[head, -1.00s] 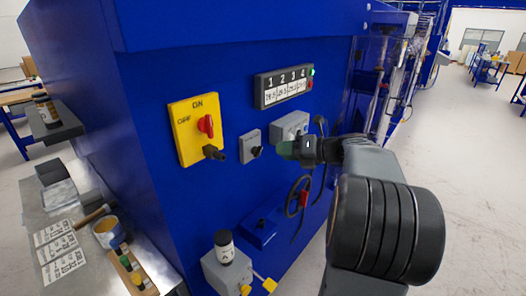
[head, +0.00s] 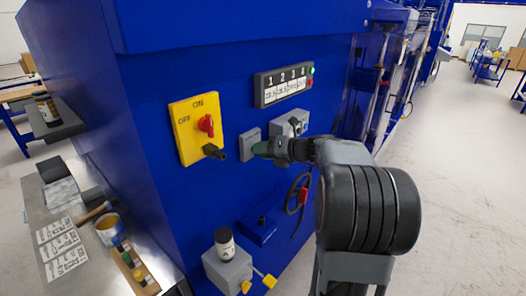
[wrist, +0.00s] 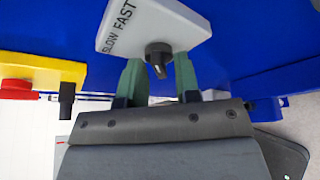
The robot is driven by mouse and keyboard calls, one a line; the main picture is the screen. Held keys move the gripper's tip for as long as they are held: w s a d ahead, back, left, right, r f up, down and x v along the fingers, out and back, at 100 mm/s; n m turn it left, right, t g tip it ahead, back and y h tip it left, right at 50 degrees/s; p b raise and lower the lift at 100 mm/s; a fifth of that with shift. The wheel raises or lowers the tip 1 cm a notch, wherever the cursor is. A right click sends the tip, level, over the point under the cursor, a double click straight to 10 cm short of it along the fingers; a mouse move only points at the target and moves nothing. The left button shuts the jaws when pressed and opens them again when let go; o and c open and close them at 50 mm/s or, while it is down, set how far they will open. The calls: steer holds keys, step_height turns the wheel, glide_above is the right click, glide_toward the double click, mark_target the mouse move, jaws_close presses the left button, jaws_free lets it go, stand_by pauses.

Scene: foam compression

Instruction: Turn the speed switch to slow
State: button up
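The speed switch is a light grey box (wrist: 150,22) marked SLOW and FAST, with a round dark knob (wrist: 158,52) bearing a pointer, in the wrist view. The small grey box (head: 250,142) on the blue machine front in the head view appears to be it, its knob hidden behind my gripper (head: 262,148). In the wrist view my gripper (wrist: 160,72) is open. Its two green fingers stand on either side of the knob, with narrow gaps visible. I cannot tell whether the tips reach the knob in depth.
A yellow ON/OFF panel (head: 194,130) with a red knob and dark handle is just left. Another grey box (head: 290,123) is close on the right, below a numbered display (head: 284,84). A black cable with a red part (head: 303,194) hangs below. Open floor lies at right.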

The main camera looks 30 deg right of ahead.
steer(key=c, duration=0.5)
steer(key=shift+o, duration=0.2)
steer(key=n+h+b, duration=0.2)
steer(key=n, duration=0.1)
steer(key=n+t+h+b, duration=0.1)
steer(key=n+h+b, duration=0.1)
steer(key=n+b, duration=0.1)
steer(key=shift+s+a+f, duration=0.1)
steer(key=shift+a+f, duration=0.05)
steer(key=shift+a, duration=0.05)
steer(key=n+h+b, duration=0.1)
steer(key=n+b, duration=0.1)
steer(key=b, duration=0.1)
steer(key=n+t+h+b, duration=0.1)
steer(key=b, duration=0.2)
steer(key=shift+s+a+f+n, duration=0.1)
steer(key=shift+s+n, duration=0.1)
steer(key=shift+n, duration=0.2)
jaws_close()
steer(key=n+t+h+b, duration=0.1)
steer(key=n+b, duration=0.1)
steer(key=b, duration=0.2)
steer(key=shift+r+n+t+h+b, duration=0.25)
steer(key=shift+n+t+h+b, duration=0.05)
steer(key=shift+h+b, duration=0.1)
